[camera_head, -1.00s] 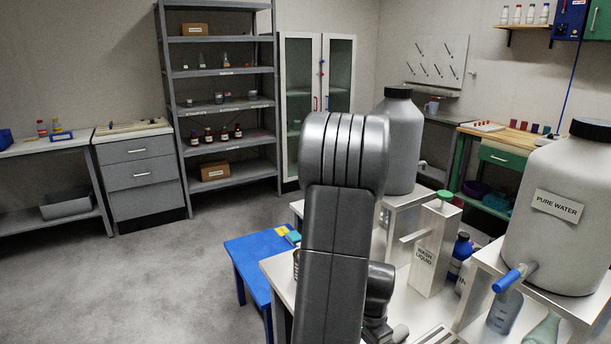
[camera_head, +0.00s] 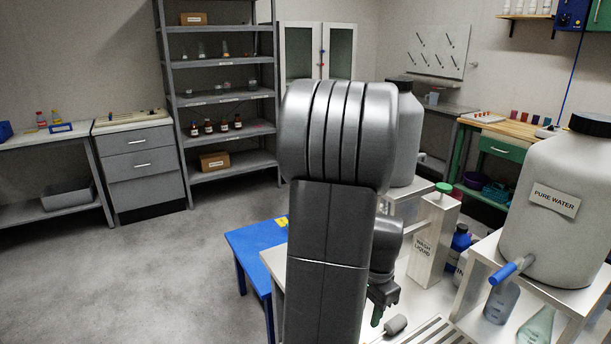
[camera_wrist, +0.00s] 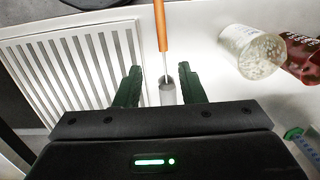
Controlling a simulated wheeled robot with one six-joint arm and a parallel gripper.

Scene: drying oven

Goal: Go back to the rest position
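My gripper (camera_wrist: 162,80) is open in the wrist view, its two dark green fingers standing apart. A small grey cylinder (camera_wrist: 167,92) shows between the fingers, with clear gaps on both sides. A thin rod with an orange handle (camera_wrist: 161,25) runs up from it. In the head view, my gripper (camera_head: 376,318) is partly hidden by my arm, low over the white table, beside a grey cylindrical piece (camera_head: 395,325).
A white slatted rack (camera_wrist: 70,60) lies left of the gripper. The wash liquid container (camera_head: 432,240) and pure water tank (camera_head: 555,200) stand close by. Floor at left is clear.

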